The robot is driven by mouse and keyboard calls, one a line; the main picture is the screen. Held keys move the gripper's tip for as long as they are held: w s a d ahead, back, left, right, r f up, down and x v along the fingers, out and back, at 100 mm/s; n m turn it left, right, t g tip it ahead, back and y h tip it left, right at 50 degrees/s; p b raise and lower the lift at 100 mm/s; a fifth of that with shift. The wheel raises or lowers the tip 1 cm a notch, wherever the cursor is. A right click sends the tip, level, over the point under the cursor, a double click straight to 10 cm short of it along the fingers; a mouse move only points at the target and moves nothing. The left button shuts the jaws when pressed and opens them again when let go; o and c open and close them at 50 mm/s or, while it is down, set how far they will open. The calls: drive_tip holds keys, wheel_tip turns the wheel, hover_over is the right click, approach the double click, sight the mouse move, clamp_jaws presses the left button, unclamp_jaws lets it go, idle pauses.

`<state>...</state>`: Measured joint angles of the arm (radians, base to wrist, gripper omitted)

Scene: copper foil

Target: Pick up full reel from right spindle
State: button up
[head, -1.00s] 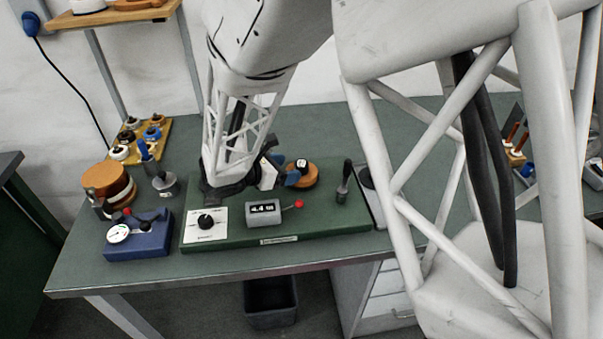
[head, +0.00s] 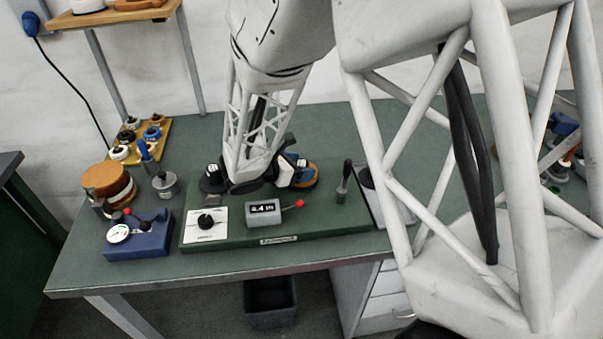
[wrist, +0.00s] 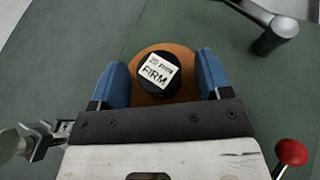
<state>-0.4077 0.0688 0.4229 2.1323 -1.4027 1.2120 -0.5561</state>
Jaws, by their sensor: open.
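The full reel on the right spindle is a copper-orange disc (wrist: 188,70) with a black cap and a white label reading "FIRM" at its centre. In the head view the reel (head: 309,178) sits at the right of the green base board (head: 330,220), partly hidden by my gripper. My gripper (wrist: 161,72) is open, with its blue fingers on the left and right of the reel. I cannot tell whether the fingers touch the rim. In the head view my gripper (head: 298,164) is low over the board.
A crank handle (head: 344,178) stands right of the reel. A counter box (head: 264,212) with a red knob (head: 299,203) and a dial plate (head: 206,224) are along the board's front. A black spindle part (head: 212,178) is on the left. A blue gauge block (head: 138,236) stands further left.

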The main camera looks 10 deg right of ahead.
sight(299, 164)
drive_tip(key=c, duration=1.1)
drive_tip(key=shift+o, duration=0.2)
drive_tip(key=shift+r, duration=5)
